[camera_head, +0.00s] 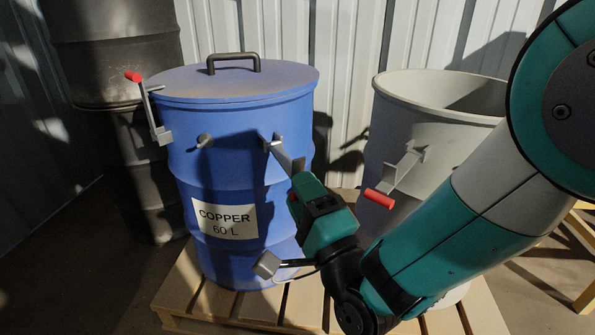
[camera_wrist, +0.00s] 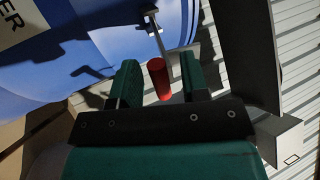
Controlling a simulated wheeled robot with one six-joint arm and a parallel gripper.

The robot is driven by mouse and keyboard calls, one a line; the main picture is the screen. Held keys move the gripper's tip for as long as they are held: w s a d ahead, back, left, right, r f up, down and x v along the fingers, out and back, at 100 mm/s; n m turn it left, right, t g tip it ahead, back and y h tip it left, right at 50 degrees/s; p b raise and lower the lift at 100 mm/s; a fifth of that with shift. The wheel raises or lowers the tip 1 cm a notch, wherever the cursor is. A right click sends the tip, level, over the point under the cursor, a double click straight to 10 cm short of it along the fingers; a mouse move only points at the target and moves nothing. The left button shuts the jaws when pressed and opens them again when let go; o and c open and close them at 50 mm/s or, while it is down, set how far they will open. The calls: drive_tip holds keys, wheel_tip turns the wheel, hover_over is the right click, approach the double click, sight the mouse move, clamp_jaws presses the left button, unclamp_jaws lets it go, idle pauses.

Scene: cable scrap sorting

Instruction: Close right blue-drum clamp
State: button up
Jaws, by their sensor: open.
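The blue drum (camera_head: 245,190) stands upright with its lid (camera_head: 235,80) on and a "COPPER 60 L" label. Its right clamp (camera_head: 275,146) is on the drum's upper right side, the lever slanting down towards my gripper (camera_head: 300,186). In the wrist view, the clamp's red handle (camera_wrist: 158,80) lies between the two fingers of my gripper (camera_wrist: 160,76), which are open around it with a gap visible on the left; contact on the right is unclear. In the head view the gripper hides most of the handle. The left clamp's lever (camera_head: 147,105) points up, red grip on top.
A grey open-topped drum (camera_head: 438,95) stands right of the blue drum, its own red-handled clamp (camera_head: 380,198) sticking out near my arm. Both drums are on a wooden pallet (camera_head: 200,300). Dark drums (camera_head: 115,55) stand at left, a corrugated wall (camera_head: 340,60) behind.

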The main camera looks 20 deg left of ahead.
drive_tip(key=shift+w+a, duration=0.1)
drive_tip(key=shift+w, duration=0.1)
clamp_jaws()
drive_tip(key=shift+r, duration=0.1)
